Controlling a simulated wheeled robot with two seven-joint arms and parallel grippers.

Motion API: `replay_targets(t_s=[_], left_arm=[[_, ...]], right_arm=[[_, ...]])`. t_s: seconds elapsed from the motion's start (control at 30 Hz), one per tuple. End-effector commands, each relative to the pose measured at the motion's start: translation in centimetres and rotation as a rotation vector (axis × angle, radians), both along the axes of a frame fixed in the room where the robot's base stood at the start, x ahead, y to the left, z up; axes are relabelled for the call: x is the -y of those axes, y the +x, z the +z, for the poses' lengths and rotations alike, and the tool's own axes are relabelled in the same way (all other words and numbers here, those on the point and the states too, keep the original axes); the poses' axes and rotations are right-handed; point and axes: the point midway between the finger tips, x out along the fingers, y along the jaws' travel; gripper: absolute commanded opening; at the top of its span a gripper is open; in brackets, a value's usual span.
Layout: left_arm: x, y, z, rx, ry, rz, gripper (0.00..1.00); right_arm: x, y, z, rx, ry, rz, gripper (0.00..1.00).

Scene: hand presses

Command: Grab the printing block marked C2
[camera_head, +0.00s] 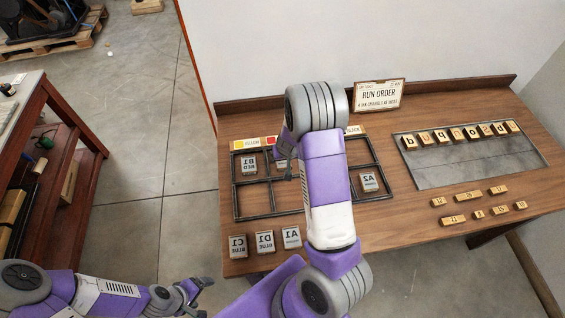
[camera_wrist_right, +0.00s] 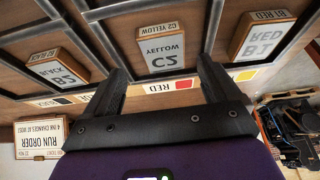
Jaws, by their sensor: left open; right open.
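The C2 block (camera_wrist_right: 163,48), white-faced and marked C2 YELLOW on a wooden body, sits in the dark frame (camera_head: 275,215) on the bench. It shows between my right gripper's two fingers (camera_wrist_right: 162,72) in the right wrist view, with those fingers open and apart from it. My left gripper (camera_head: 198,290) is open and empty at the lower left, away from the bench.
Neighbours in the frame are the B1 RED block (camera_wrist_right: 263,36) and B2 BLACK block (camera_wrist_right: 55,70); the A2 block (camera_head: 369,181) is at right. C1 (camera_head: 237,246) and D1 (camera_head: 265,241) stand at the front edge. A run order sign (camera_head: 379,95) stands behind. A letter tray (camera_head: 480,180) lies right.

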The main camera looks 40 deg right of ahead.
Motion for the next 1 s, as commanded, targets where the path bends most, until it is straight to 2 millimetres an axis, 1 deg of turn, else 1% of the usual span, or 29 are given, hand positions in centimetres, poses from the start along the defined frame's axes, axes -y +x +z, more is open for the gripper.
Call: replay_targets(t_s=[0.03,0.1,0.2,0.33,0.53,0.57,0.93,0.97,1.0], left_arm=[[0.0,0.0,-0.6,0.0,0.0,0.0,0.84],[0.0,0.0,-1.0,0.0,0.0,0.0,0.84],[0.0,0.0,-1.4,0.001,0.0,0.0,0.84],[0.0,0.0,-1.5,0.001,0.0,0.0,0.84],[0.0,0.0,-1.5,0.001,0.0,0.0,0.84],[0.0,0.0,-1.5,0.001,0.0,0.0,0.84],[0.0,0.0,-1.5,0.0,0.0,0.0,0.84],[0.0,0.0,-1.5,0.0,0.0,0.0,0.84],[0.0,0.0,-1.5,0.0,0.0,0.0,0.84]], right_arm=[[0.0,0.2,-1.2,-0.003,0.001,0.0,0.89],[-0.1,0.6,-2.3,-0.002,0.0,-0.001,0.89],[0.1,1.0,-3.4,-0.001,0.0,0.0,0.89],[0.3,1.3,-4.0,-0.001,0.0,0.0,0.89],[0.2,1.4,-3.9,0.0,0.0,0.0,0.89],[0.2,1.4,-3.9,0.0,0.0,0.0,0.86],[0.2,1.4,-3.9,0.0,0.0,0.001,0.3],[0.2,1.4,-3.9,0.0,0.0,0.001,0.26],[0.2,1.4,-3.9,0.0,0.0,0.001,0.26]])
